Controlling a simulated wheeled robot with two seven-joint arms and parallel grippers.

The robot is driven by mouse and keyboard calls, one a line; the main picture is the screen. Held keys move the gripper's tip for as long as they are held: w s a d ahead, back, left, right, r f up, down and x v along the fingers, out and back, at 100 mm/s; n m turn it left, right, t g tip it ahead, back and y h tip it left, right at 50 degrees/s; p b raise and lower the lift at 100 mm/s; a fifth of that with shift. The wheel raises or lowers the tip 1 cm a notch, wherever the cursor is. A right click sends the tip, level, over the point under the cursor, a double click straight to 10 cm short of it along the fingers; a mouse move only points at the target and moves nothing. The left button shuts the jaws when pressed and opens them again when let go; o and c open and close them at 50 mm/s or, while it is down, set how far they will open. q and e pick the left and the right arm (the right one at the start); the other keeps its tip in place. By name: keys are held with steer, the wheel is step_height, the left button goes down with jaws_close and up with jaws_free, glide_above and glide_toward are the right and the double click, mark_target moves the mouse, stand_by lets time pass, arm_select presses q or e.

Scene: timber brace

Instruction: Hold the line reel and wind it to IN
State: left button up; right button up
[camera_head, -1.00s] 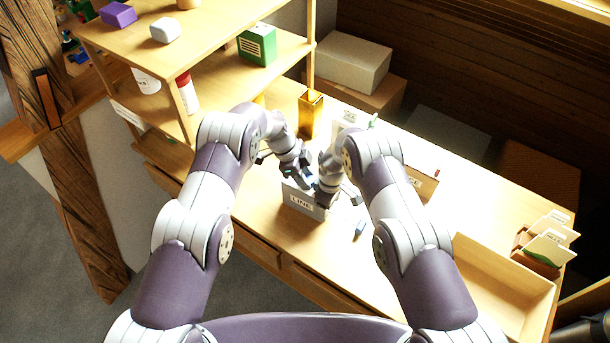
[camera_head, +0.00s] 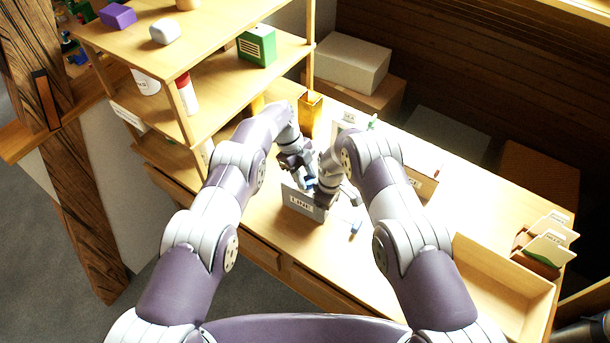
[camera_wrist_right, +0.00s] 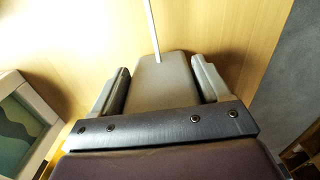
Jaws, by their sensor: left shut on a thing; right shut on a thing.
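The line reel (camera_head: 303,203) is a grey box with a white LINE label, standing on the desk near its front edge. My left gripper (camera_head: 308,181) is over the reel's top, shut, next to a small light-blue part; the exact grip is too small to see. My right gripper (camera_head: 323,192) is at the reel's right side. In the right wrist view its two fingers (camera_wrist_right: 162,85) are on either side of a grey block, seemingly the reel's body, with a thin pale strip running up from it. Any IN mark is not readable.
A gold holder (camera_head: 310,112) stands behind the reel. An open wooden tray (camera_head: 500,290) and a card rack (camera_head: 545,245) are at the right. Shelves (camera_head: 200,90) rise at the left.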

stand_by(0.4)
arm_select(q)
steer(key=o, duration=1)
steer(key=shift+o, duration=0.2)
steer(key=v, duration=1.2)
steer(key=shift+d+r, duration=0.1)
